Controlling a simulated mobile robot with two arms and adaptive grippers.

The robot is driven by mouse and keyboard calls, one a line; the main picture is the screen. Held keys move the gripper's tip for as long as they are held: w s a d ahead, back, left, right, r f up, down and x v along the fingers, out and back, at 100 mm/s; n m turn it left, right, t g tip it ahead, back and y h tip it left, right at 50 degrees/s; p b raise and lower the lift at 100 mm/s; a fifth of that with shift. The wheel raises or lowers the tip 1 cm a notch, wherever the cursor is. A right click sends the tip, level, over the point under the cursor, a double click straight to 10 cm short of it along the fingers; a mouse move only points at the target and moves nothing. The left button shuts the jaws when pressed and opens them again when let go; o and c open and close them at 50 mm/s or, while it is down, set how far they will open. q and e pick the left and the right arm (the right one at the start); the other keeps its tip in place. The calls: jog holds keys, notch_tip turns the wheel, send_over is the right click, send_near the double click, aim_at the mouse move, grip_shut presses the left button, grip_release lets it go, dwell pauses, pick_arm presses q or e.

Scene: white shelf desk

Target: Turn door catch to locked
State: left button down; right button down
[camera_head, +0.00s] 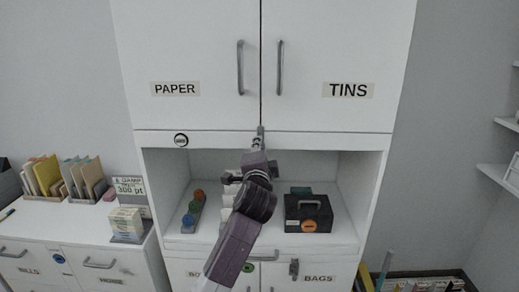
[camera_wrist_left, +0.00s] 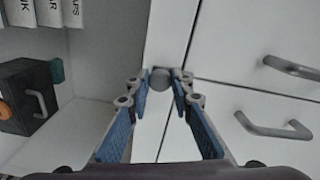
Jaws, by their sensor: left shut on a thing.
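The door catch is a small grey rounded piece (camera_wrist_left: 160,78) at the lower edge of the upper cabinet doors, where they meet. My left gripper (camera_wrist_left: 164,88) has its blue-padded fingertips closed on both sides of the catch. In the head view my left gripper (camera_head: 258,143) reaches up from below to the seam between the PAPER door (camera_head: 190,60) and the TINS door (camera_head: 335,55). There the gripper hides most of the catch, and whether it is turned cannot be told. Both doors look shut. My right gripper is not in view.
The upper doors have two vertical handles (camera_head: 240,68) (camera_head: 280,66). The open shelf below holds a black box (camera_head: 308,213), white binders behind my arm and colored round items (camera_head: 190,210). A low cabinet (camera_head: 80,262) with files stands at the left.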

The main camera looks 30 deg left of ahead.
pick_arm(q)
jog(key=shift+f, duration=0.15)
dwell(0.4)
jog(key=c, duration=1.7)
grip_release()
jog(key=v, duration=1.2)
jog(key=shift+s, duration=0.1)
